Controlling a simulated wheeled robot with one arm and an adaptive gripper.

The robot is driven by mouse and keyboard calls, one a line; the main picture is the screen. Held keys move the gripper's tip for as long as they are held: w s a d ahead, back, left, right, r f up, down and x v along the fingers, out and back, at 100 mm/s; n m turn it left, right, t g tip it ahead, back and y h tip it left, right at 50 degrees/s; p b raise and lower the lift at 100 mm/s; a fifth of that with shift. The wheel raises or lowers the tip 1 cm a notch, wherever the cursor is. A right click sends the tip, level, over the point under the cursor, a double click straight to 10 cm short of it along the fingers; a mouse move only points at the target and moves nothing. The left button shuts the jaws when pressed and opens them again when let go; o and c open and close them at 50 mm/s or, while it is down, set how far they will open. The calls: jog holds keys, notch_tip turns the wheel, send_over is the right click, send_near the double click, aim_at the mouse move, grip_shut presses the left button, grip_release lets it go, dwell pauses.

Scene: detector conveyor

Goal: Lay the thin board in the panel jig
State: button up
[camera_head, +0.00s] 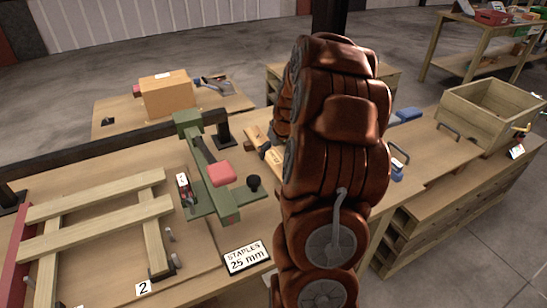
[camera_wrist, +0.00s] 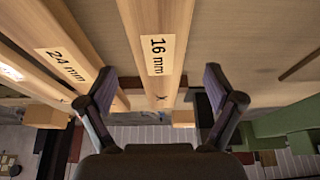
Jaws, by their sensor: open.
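In the wrist view, a pale board marked 16 mm (camera_wrist: 152,18) lies lengthwise beside a board marked 24 mm (camera_wrist: 60,32). The 16 mm board is likely the thin board. My gripper (camera_wrist: 160,82) is open, with one finger on each side of the 16 mm board's near end; I cannot tell whether either touches it. In the head view my arm hides the gripper and most of this spot. The panel jig (camera_head: 205,262) is on the bench at left, with a wooden frame of crossing slats (camera_head: 95,238) in it and a "2" label at its front.
A green stapling tool (camera_head: 205,165) with a red pad stands right of the frame, by a "STAPLES 25 mm" sign (camera_head: 246,257). A cardboard box (camera_head: 167,95) is on a table behind. A wooden crate (camera_head: 480,120) stands on the right bench.

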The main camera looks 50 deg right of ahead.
aim_at(274, 158)
jog(key=shift+p+x, duration=0.3)
jog(key=shift+x, duration=1.2)
jog(key=shift+s, duration=0.1)
jog(key=c, duration=1.4)
jog(key=shift+r, duration=0.1)
